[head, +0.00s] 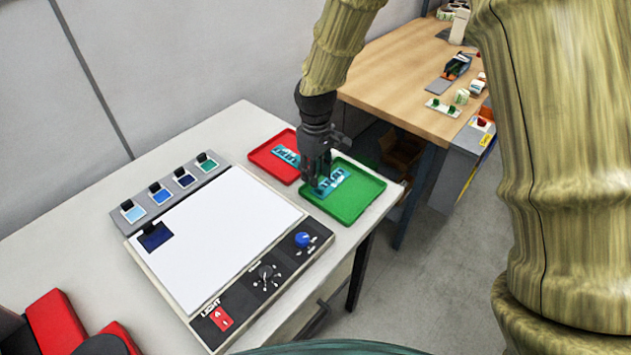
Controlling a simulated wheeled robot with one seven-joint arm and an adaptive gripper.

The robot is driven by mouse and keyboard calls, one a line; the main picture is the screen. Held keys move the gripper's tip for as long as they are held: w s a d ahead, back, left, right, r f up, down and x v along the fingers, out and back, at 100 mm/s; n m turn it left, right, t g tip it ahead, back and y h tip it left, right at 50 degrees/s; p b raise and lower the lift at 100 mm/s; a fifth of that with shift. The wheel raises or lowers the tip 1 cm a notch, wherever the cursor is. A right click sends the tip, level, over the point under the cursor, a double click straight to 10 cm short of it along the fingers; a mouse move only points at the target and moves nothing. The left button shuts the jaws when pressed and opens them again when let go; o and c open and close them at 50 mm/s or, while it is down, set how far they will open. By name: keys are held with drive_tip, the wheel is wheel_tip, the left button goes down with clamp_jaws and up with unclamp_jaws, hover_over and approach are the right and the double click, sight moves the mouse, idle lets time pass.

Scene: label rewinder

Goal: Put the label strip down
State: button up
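My gripper (318,183) is over the left part of the green tray (365,201) in the head view, pointing down. A teal label strip (340,176) with pale printed labels lies at the gripper's fingertips, over the green tray. The fingers hide part of it, and I cannot tell whether they grip it or whether it touches the tray floor. Another teal strip (286,155) is in the red tray (262,157) just behind and left of the gripper.
A light box (222,240) with a white panel and knobs fills the middle of the white table. A swatch holder (170,192) stands behind it. A wooden table (400,75) with tools and label rolls is at the back right.

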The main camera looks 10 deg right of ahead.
wheel_tip(320, 180, up, 8)
drive_tip(key=b, duration=0.1)
drive_tip(key=shift+f+b, duration=0.15)
drive_tip(key=shift+b, duration=0.25)
idle(1.3)
